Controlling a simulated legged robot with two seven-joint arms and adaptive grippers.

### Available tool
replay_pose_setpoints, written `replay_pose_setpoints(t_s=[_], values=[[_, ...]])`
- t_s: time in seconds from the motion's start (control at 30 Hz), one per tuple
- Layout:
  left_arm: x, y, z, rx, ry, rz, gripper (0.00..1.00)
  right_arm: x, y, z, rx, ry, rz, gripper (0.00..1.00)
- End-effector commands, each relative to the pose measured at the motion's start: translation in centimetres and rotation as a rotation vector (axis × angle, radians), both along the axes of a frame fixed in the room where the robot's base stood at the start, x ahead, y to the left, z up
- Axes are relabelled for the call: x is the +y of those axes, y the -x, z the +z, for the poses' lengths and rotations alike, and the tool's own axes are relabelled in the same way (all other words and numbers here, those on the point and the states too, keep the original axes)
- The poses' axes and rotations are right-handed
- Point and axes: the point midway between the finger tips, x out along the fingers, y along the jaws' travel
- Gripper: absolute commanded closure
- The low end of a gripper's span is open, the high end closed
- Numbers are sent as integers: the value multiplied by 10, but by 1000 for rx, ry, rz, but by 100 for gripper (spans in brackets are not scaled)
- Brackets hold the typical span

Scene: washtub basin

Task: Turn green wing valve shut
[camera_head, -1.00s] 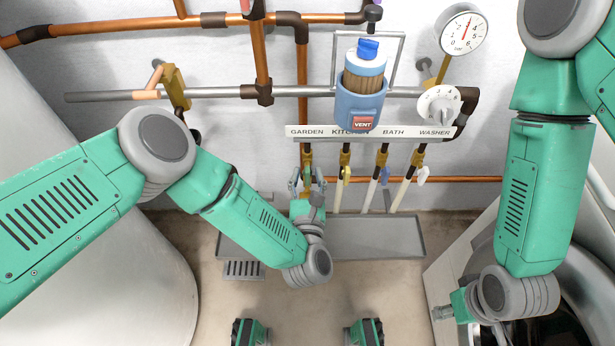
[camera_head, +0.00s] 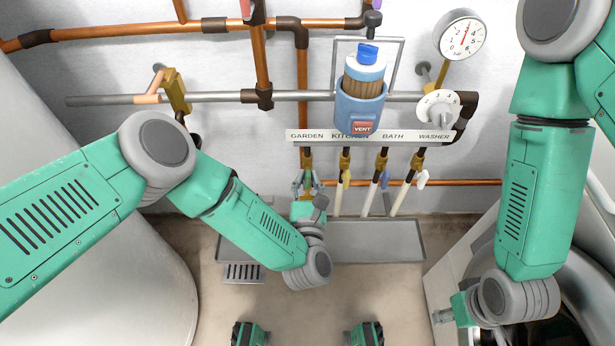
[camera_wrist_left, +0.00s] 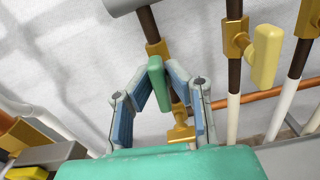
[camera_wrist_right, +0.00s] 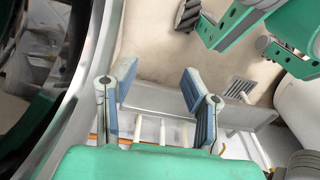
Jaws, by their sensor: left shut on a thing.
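The green wing valve (camera_wrist_left: 157,82) is on the pipe under the GARDEN label, pinched between the blue-padded fingers of my left gripper (camera_wrist_left: 160,78) in the left wrist view. Its wing lies lengthwise between the pads. In the head view my left gripper (camera_head: 307,184) is at the GARDEN pipe, and its fingers mostly hide the valve there. My right gripper (camera_wrist_right: 158,85) is open and empty, far from the valve. In the head view it (camera_head: 441,316) hangs at the lower right.
The yellow wing valve (camera_wrist_left: 266,55) sits just right of the green one. Blue (camera_head: 385,179) and white (camera_head: 422,179) valves follow further right. A label strip (camera_head: 370,136) is above them, a grey tray (camera_head: 375,241) below. A washer stands at the right.

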Motion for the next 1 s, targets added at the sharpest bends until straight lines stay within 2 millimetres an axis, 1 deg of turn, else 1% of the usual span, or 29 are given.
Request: replay_pose_setpoints(t_s=[0.27, 1.0], values=[[-3, 1, 1, 1, -223, -4, 100, 0, 0, 8, 0, 0, 0, 60], [-7, 2, -2, 2, -927, -9, 100, 0, 0, 26, 0, 0, 0, 60]])
